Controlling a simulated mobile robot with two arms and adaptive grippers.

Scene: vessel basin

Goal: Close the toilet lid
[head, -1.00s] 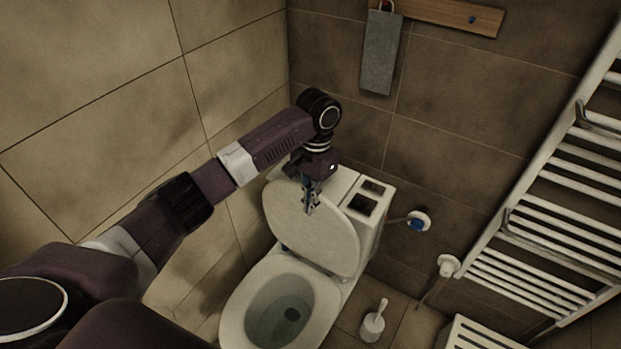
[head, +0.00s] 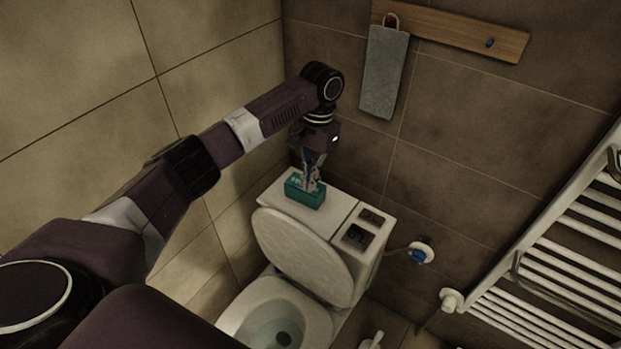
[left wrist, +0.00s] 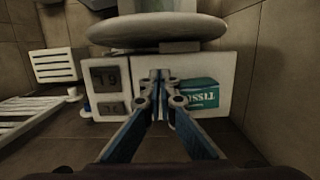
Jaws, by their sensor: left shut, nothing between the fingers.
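The toilet lid (head: 300,254) is raised and leans back toward the cistern (head: 334,208). The open toilet bowl (head: 276,324) shows below it, cut off by the bottom edge. In the left wrist view the lid (left wrist: 168,29) is a pale band across the top. My left gripper (head: 314,188) points down over the cistern top, behind the lid and in front of a green tissue box in the picture. It is shut and empty, as the left wrist view also shows (left wrist: 160,75). I cannot tell whether it touches the box. My right gripper is not in view.
A grey towel (head: 384,71) hangs from a wooden rail (head: 450,28). A white radiator (head: 560,270) stands at the right, and a tiled wall is close on the left.

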